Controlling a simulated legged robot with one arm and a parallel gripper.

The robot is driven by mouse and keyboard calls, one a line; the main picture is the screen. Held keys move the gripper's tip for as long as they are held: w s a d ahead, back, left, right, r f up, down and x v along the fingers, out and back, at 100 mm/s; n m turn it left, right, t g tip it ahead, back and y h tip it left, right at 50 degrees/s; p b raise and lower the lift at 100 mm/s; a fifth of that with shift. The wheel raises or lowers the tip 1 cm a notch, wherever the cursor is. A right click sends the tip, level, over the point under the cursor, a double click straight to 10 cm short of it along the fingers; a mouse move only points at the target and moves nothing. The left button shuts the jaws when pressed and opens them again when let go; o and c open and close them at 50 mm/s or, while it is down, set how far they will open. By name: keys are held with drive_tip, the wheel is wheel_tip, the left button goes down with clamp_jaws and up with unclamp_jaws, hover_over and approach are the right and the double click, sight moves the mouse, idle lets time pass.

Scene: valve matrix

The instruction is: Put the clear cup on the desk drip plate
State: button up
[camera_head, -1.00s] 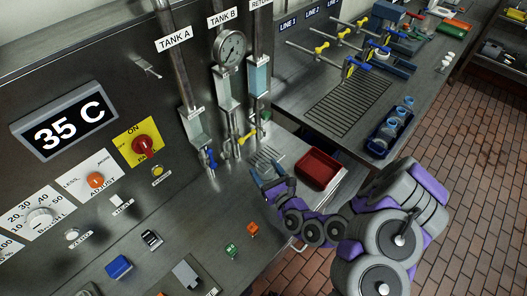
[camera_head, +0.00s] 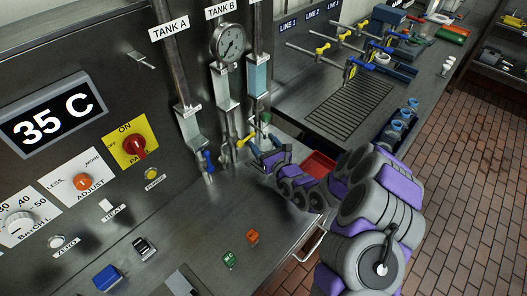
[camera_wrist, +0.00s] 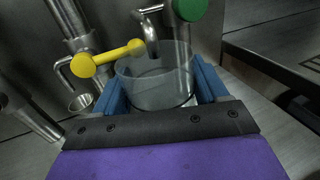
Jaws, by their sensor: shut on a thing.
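The clear cup (camera_wrist: 155,85) stands roughly upright between the blue fingers of my gripper (camera_wrist: 157,95) in the wrist view. The fingers are shut on its sides. Its rim is close to a curved metal spout (camera_wrist: 150,32), which overlaps the cup in the picture. In the head view my gripper (camera_head: 266,160) is at the foot of the pipe columns; I cannot make out the cup there. The small slotted plate at that spot is mostly hidden behind my gripper, so I cannot tell whether the cup touches it.
A yellow handle (camera_wrist: 107,57) and a green knob (camera_wrist: 188,8) are close to the cup. A red tray (camera_head: 318,164) is partly behind my arm. A larger slotted plate (camera_head: 345,112) lies on the other counter. Green (camera_head: 230,260) and orange (camera_head: 253,236) blocks lie on the desk.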

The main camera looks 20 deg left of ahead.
sight(265, 151)
drive_tip(key=shift+d+f+b, duration=0.1)
drive_tip(key=shift+f+b, duration=0.4)
drive_tip(key=shift+f, duration=1.25)
drive_tip(key=shift+f, duration=0.1)
drive_tip(key=o, duration=1)
drive_tip(key=p+v, duration=0.2)
drive_tip(key=v, duration=1)
drive_tip(key=shift+r, duration=0.2)
